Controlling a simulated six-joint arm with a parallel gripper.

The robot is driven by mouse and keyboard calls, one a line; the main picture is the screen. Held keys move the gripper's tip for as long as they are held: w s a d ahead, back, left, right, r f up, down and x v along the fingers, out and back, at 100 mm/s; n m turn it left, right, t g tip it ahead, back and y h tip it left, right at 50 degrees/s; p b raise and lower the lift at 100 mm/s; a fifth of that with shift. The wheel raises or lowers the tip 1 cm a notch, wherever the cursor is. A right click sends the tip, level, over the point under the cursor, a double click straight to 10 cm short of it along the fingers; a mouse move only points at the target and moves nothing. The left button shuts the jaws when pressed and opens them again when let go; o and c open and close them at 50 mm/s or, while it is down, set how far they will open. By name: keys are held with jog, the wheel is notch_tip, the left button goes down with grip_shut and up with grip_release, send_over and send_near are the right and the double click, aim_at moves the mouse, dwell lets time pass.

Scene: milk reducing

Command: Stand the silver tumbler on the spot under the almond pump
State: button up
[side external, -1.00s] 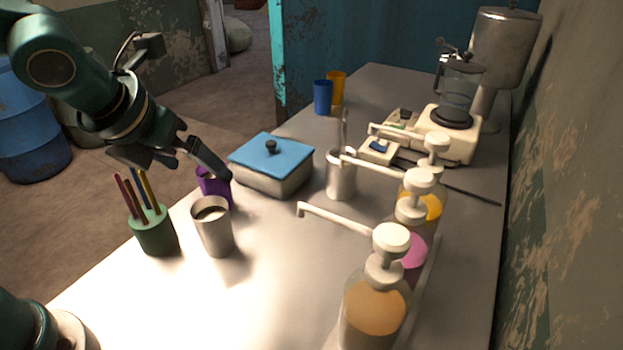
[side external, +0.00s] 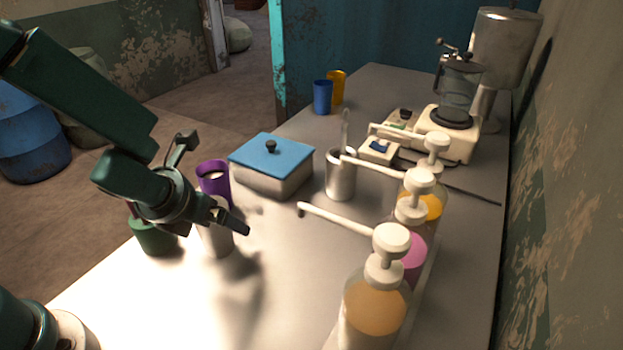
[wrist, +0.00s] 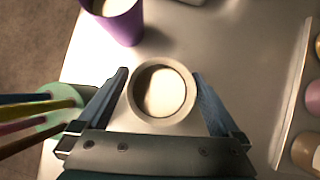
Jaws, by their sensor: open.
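The silver tumbler (side external: 217,242) stands upright on the table, partly hidden behind my gripper in the side view. In the wrist view the tumbler (wrist: 160,90) shows from above with pale liquid inside. My gripper (wrist: 160,76) is open, with one finger on each side of the tumbler; I cannot tell whether they touch it. Three pump bottles stand in a row at right: a tan one (side external: 374,312) nearest, a pink one (side external: 413,262) and a yellow one (side external: 430,208). No label shows which is almond. The nearest spout (side external: 335,217) reaches left over bare table.
A purple cup (side external: 214,182) stands just behind the tumbler. A green pencil holder (side external: 155,239) is close at left. A blue-lidded box (side external: 270,165) and a metal canister (side external: 340,178) with a utensil stand farther back. The table between tumbler and pumps is clear.

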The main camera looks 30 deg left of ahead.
jog(key=shift+x, duration=0.9)
grip_shut()
jog(key=shift+r, duration=0.25)
notch_tip(320, 180, up, 10)
jog(key=shift+f, duration=0.2)
dwell(0.4)
dwell(0.5)
